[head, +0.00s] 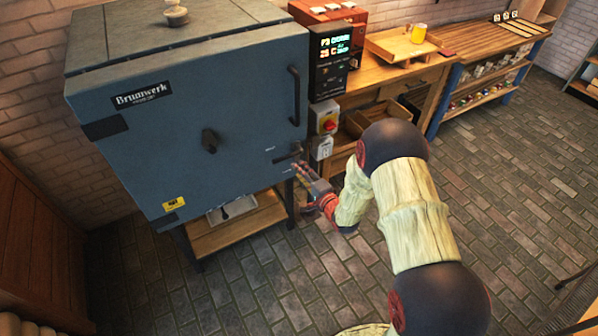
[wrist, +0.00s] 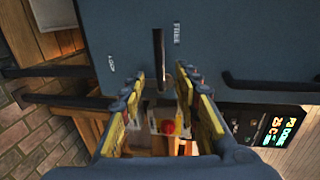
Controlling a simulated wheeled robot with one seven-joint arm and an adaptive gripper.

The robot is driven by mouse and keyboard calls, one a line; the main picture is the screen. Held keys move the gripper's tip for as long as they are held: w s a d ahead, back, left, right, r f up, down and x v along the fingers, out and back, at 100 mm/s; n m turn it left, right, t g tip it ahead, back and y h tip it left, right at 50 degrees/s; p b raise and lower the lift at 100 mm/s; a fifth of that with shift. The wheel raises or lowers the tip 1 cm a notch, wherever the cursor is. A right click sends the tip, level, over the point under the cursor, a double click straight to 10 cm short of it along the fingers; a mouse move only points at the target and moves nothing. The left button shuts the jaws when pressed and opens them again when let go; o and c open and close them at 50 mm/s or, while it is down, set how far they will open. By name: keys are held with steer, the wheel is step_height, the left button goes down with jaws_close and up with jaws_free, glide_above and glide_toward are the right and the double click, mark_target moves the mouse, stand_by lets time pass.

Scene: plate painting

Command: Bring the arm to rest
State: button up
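My arm (head: 408,190) reaches forward from the lower right in the head view, bent at its elbow. My gripper (head: 303,174) is close to the lower right corner of the blue-grey kiln door (head: 190,120). In the wrist view my gripper (wrist: 160,78) is open, its two yellow-padded fingers apart with nothing held between them. A dark slot or lever (wrist: 159,55) on the kiln front lies just beyond the fingertips. Whether the fingers touch the kiln cannot be told.
A control box with lit display (head: 335,48) and a red-knobbed switch (head: 327,122) stand right of the kiln. A shelf (head: 490,55) stands beyond. Brick floor (head: 520,170) at right is clear.

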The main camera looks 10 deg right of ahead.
stand_by(0.4)
steer(key=s+d+f+n+g+h, duration=0.25)
steer(key=s+f+n+g, duration=0.3)
steer(key=f, duration=0.55)
steer(key=s+d+r+n+g+h, duration=0.1)
steer(key=s+d+n+g+h, duration=0.15)
steer(key=s+d+g, duration=0.4)
steer(key=s+a+r+n+t, duration=0.1)
steer(key=s+r+n, duration=0.1)
steer(key=s+r, duration=0.7)
steer(key=s+a+r+n, duration=0.2)
steer(key=s+r, duration=0.8)
steer(key=r, duration=0.7)
steer(key=s+a+r+n+t, duration=0.1)
steer(key=s+a+r+n, duration=0.1)
steer(key=s+r, duration=0.7)
step_height(320, 180, up, 4)
steer(key=shift+s+a+n+t, duration=0.25)
steer(key=shift+s+n+t, duration=0.05)
steer(key=shift+s, duration=0.05)
